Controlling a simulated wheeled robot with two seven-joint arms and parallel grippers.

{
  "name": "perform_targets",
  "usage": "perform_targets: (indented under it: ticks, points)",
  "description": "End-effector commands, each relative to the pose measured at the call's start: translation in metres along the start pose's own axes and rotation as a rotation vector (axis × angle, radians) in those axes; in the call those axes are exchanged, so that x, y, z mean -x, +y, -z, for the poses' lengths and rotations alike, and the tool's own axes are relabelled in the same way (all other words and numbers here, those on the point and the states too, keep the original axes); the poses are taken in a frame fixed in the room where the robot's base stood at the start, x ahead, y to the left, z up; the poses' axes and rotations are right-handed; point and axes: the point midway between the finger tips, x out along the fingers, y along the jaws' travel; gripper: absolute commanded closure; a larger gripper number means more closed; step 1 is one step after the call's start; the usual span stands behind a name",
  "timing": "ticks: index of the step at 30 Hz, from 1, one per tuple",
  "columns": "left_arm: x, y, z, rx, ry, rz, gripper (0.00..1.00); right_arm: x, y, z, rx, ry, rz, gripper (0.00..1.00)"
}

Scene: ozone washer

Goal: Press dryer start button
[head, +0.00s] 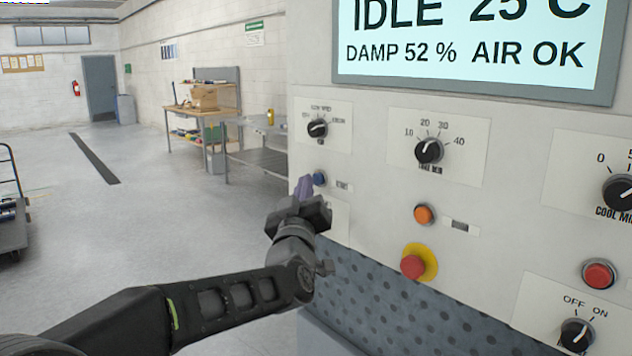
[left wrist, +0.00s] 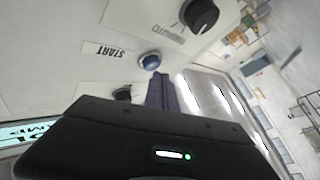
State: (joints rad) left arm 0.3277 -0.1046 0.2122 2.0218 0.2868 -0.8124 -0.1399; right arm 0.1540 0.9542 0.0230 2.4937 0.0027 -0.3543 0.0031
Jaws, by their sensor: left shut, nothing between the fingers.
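The blue start button (head: 319,178) sits on the dryer's white front panel (head: 380,185), with a label to its right in the head view. In the left wrist view the blue button (left wrist: 149,60) stands next to a label reading START (left wrist: 104,50). My left gripper (head: 305,186) is shut and empty, its fingertips just left of the button in the head view. In the left wrist view the gripper fingers (left wrist: 160,90) point toward the button, with their tips close below it. I cannot tell whether they touch it. My right gripper is not in view.
The display (head: 475,45) reads IDLE, DAMP 52 % and AIR OK. Several knobs surround the button, including one above it (head: 317,128). An orange button (head: 424,214) and a red button on yellow (head: 416,264) are to the right. Open floor (head: 120,230) lies left.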

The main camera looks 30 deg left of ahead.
Motion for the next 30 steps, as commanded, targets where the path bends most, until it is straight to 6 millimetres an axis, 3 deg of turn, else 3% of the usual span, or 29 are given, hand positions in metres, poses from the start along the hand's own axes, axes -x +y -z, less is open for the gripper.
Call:
perform_targets:
  ticks: [30]
  points:
    - [-0.0058, 0.0046, -0.0043, 0.001, 0.0, 0.0, 1.0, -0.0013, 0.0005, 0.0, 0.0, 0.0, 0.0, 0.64]
